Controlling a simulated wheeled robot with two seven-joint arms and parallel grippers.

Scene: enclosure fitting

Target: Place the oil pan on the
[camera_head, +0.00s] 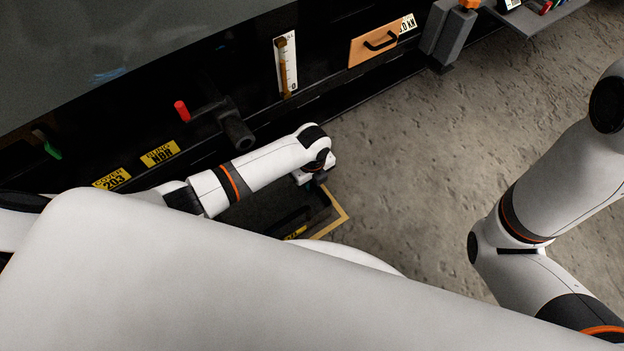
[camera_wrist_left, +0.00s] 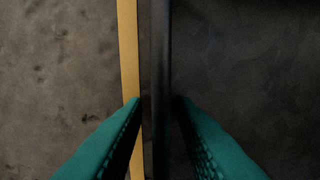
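The oil pan appears to be the dark, shallow tray (camera_head: 275,203) on the floor beside the black machine, partly hidden by my left arm and a large white part in front. A yellow label shows on it. My left gripper (camera_head: 320,180) is at the pan's right side, mostly hidden behind its wrist in the head view. In the left wrist view, its teal fingers (camera_wrist_left: 158,100) stand apart on either side of a dark upright rim (camera_wrist_left: 160,45). Whether they press on the rim is not clear. My right arm shows at the right, but its gripper is out of view.
A yellow strip (camera_head: 334,223) runs along the pan's edge on the concrete floor. The machine carries a red-tipped handle (camera_head: 182,110), a gauge (camera_head: 286,65) and an orange panel with a black handle (camera_head: 378,43). A grey post (camera_head: 450,38) stands at the top. The middle floor is clear.

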